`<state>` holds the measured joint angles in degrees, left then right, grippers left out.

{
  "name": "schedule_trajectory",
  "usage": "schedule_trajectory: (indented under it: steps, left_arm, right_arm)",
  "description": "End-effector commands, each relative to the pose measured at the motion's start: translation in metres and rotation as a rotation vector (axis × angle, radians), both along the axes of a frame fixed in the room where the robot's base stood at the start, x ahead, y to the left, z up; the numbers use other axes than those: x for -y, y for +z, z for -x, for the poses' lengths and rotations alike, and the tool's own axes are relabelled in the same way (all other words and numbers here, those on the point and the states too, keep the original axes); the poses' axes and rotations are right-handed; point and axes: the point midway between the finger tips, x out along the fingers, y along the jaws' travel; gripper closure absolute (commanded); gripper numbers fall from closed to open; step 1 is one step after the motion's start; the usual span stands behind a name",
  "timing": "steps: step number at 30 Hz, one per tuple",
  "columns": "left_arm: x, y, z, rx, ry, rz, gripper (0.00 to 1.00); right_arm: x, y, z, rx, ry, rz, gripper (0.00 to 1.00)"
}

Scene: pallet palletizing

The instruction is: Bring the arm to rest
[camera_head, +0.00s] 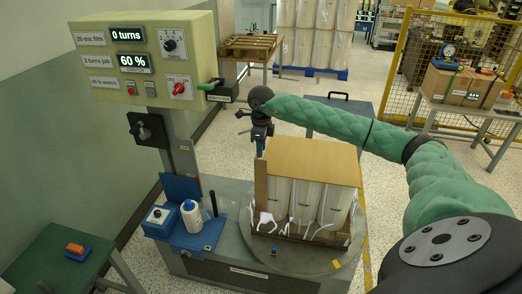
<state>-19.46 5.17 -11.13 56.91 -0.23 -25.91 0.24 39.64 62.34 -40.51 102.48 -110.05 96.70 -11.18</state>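My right arm (330,121), in a green sleeve, reaches in from the right. Its dark wrist and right gripper (261,143) hang behind the back left corner of the wrapped load. The gripper is small and partly hidden there, so I cannot tell whether it is open or shut. The load (295,203) is a block of white wrapped packs under a brown board (312,160), standing upright on the round turntable (290,260). A brown upright panel is at its left side. My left gripper is not in view.
A control panel (150,60) reading "0 turns" and "60 %" stands on a grey column at left. A blue stand with a film spool (191,217) is beside the turntable. A green table (50,262) is at lower left. A yellow fence (400,65) and box table are at right.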

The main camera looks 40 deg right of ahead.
Motion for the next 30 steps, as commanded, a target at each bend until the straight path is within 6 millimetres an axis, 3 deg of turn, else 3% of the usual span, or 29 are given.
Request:
schedule_trajectory:
  steps: [6, 23, 26, 30]
  left_arm:
    - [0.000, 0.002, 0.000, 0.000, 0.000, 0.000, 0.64]
    - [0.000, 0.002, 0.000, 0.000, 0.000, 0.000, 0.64]
    - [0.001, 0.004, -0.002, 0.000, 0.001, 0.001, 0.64]
    - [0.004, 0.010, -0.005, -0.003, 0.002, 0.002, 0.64]
  right_arm:
    - [0.000, 0.009, 0.000, 0.000, 0.000, 0.000, 0.70]
    - [-0.003, 0.007, 0.000, -0.001, 0.001, -0.009, 0.70]
    - [-0.019, -0.005, -0.002, 0.005, 0.004, -0.066, 0.70]
    - [-0.074, -0.040, -0.007, 0.022, -0.007, -0.270, 0.70]
